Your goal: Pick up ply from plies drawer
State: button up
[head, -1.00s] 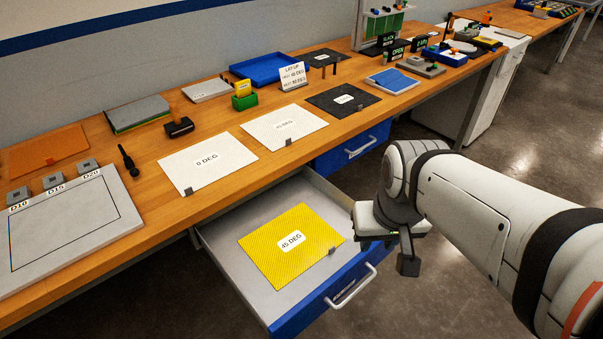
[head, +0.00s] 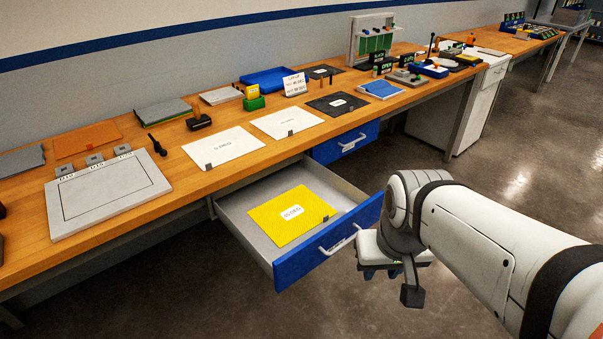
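A yellow ply (head: 280,228) labelled 45 DEG lies flat in the open plies drawer (head: 250,247), with a small dark tab on its right edge. The drawer has a grey inside and a blue front (head: 325,250) with a pale handle. My gripper (head: 381,272) is to the right of the drawer front, pointing down over the floor, apart from the drawer and the ply. Its fingers are small and partly hidden under the gripper body, so their opening cannot be made out. No ply is seen at it.
White plies labelled 0 DEG (head: 236,143) and another (head: 278,129), plus a dark ply (head: 344,108), lie on the wooden bench (head: 190,160) above the drawer. A shut blue drawer (head: 343,146) is beyond. The grey floor (head: 455,205) beside the bench is free.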

aim_at(285, 217)
jog(key=u, duration=0.15)
jog(key=i, duration=0.9)
jog(key=z, duration=0.05)
